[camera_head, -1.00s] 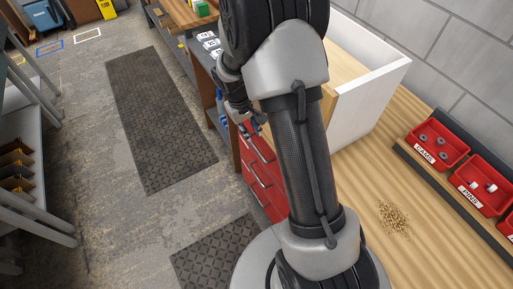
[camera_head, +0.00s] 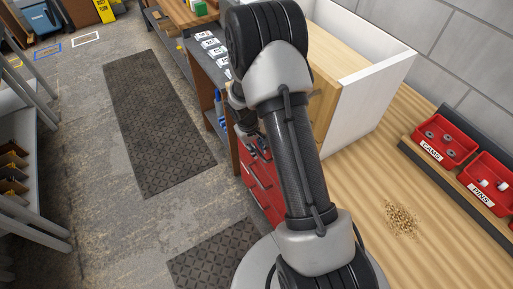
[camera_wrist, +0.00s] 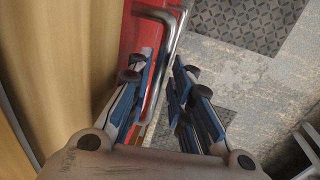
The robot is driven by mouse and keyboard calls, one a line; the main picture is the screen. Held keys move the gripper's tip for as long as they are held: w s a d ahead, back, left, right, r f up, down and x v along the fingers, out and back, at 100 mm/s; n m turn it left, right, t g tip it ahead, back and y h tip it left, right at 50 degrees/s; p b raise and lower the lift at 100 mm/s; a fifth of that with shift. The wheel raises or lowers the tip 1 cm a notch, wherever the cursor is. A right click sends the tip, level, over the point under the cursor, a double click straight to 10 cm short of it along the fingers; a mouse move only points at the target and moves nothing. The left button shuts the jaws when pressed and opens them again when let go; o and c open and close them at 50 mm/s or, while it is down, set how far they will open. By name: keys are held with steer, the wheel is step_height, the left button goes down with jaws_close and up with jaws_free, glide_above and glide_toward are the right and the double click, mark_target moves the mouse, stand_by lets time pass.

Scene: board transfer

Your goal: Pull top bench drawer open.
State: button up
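The red bench drawers (camera_head: 260,190) with metal handles show below the bench edge, partly behind my arm. In the wrist view the red drawer front (camera_wrist: 135,40) runs down beside the wooden bench top. Its bent metal handle (camera_wrist: 171,42) runs down between my two fingers. My gripper (camera_wrist: 165,72) is open, with one blue-padded finger on the drawer side of the handle and the other on the floor side. Contact with the handle cannot be told. In the head view my gripper (camera_head: 259,150) is small and dark at the drawer front. No drawer visibly stands out.
On the wooden bench top (camera_head: 365,200) stand a white-sided wooden box (camera_head: 365,90) and red bins of cams (camera_head: 440,140) and pins (camera_head: 488,185). Dark mats (camera_head: 155,120) lie on the open floor left of the bench. A grey rack (camera_head: 25,170) stands at far left.

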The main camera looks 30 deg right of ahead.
steer(key=shift+c, duration=0.2)
jaws_close()
steer(key=shift+a, duration=0.1)
